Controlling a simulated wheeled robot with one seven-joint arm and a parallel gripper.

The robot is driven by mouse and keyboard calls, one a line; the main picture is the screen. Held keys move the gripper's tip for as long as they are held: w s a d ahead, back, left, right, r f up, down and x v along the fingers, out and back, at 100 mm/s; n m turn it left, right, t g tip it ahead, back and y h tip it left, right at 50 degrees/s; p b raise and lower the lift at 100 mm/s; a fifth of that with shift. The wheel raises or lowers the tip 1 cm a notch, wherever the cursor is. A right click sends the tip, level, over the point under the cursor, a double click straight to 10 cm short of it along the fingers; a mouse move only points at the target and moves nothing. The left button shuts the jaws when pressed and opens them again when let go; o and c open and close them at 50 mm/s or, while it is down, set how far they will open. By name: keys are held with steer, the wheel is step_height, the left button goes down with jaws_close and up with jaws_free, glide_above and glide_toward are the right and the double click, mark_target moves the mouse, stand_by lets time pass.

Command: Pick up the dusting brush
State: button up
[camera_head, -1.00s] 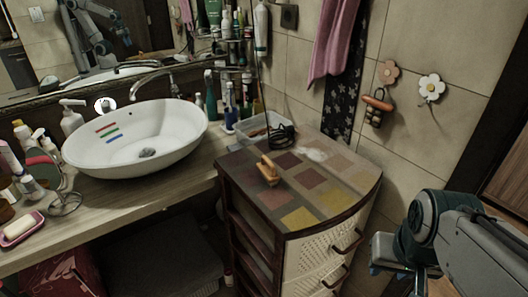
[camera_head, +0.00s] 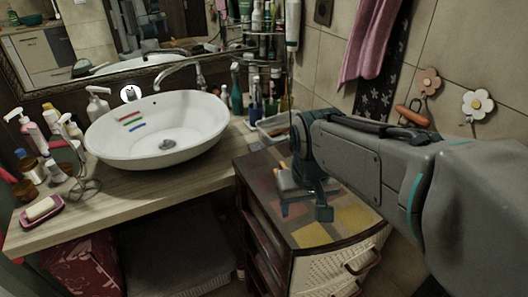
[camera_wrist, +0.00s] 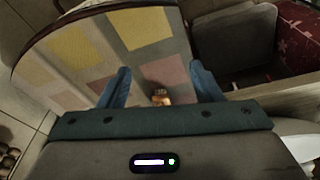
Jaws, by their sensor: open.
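The dusting brush, a small thing with a tan wooden handle, lies on the patchwork top of a drawer cabinet (camera_head: 312,234). In the head view my arm hides most of it, and only a sliver of the brush (camera_head: 281,166) shows. In the wrist view the brush (camera_wrist: 160,97) shows between the bases of my two blue fingers, partly cut off by the gripper body. My gripper (camera_wrist: 161,73) is open and above the cabinet top. It also shows in the head view (camera_head: 304,207). I cannot tell how high it is above the brush.
A white basin (camera_head: 160,130) stands on the wooden counter (camera_head: 120,188) to the left, with bottles around it. A clear tray (camera_head: 275,127) is at the cabinet's back. Flower hooks (camera_head: 477,103) and an orange-handled item (camera_head: 412,115) hang on the wall. The cabinet's front top is clear.

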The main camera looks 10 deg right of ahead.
steer(key=w+a+r+n+g+h+p, duration=0.2)
steer(key=w+r+p, duration=0.4)
steer(key=w, duration=0.8)
steer(key=x, duration=0.3)
steer(key=w+x, duration=0.1)
steer(key=x, duration=0.3)
steer(key=shift+w+a+f+b, duration=0.1)
steer(key=shift+w+f+b, duration=0.05)
steer(key=shift+w+b, duration=0.15)
steer(key=shift+a+p+x, duration=0.1)
steer(key=shift+p+x, duration=0.25)
steer(key=shift+x, duration=1)
steer(key=shift+a+p+x, duration=0.15)
steer(key=shift+p+x, duration=0.15)
steer(key=shift+x, duration=1.1)
steer(key=shift+s, duration=0.15)
steer(key=c, duration=1.1)
